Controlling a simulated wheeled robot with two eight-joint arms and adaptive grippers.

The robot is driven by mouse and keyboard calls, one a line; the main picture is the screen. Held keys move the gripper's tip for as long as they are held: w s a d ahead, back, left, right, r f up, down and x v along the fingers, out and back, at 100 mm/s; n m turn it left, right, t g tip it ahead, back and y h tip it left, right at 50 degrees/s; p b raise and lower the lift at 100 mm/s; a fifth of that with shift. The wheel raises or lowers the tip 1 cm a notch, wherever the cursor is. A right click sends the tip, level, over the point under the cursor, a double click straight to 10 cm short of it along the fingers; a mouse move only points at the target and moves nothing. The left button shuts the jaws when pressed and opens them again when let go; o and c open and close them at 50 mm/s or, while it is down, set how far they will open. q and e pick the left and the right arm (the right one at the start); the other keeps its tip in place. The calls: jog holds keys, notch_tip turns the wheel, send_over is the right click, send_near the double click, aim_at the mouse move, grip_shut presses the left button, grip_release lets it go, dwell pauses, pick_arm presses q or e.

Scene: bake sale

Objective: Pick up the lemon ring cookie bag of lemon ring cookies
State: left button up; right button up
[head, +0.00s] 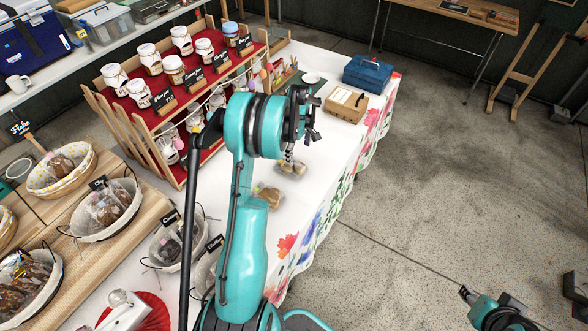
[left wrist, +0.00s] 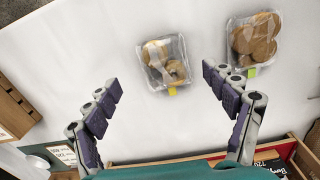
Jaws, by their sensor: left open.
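The lemon ring cookie bag (left wrist: 166,63) is a clear bag of pale ring-shaped cookies with a small yellow tag. It lies flat on the white tablecloth, and in the head view (head: 292,167) it shows just below my left gripper. My left gripper (head: 300,128) is open and empty above the table. In the left wrist view its fingers (left wrist: 165,90) stand wide apart, with the bag ahead between them and not touched. Part of my right arm shows at the lower right of the head view; its gripper (head: 467,293) is too small to read.
A second bag of round brown cookies (left wrist: 255,42) lies close beside it, also seen in the head view (head: 267,196). A tiered red jam rack (head: 178,98) stands to the left. A cardboard box (head: 345,105) and blue box (head: 367,74) sit further back. Baskets are at left.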

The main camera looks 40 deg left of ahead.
pick_arm(q)
jog(key=b, duration=0.1)
send_over(294, 165)
jog(key=shift+n, duration=0.4)
jog(key=f, duration=0.4)
jog(key=shift+d+f, duration=0.25)
jog(key=shift+d, duration=0.15)
jog(key=f, duration=0.1)
jog(key=f+b, duration=0.1)
jog(key=f, duration=0.1)
jog(key=f+b, duration=0.1)
jog(key=f, duration=0.1)
jog(key=shift+a+f, duration=0.2)
jog(key=shift+a, duration=0.2)
jog(key=shift+r, duration=0.1)
jog(key=shift+c, duration=0.2)
jog(key=c, duration=0.8)
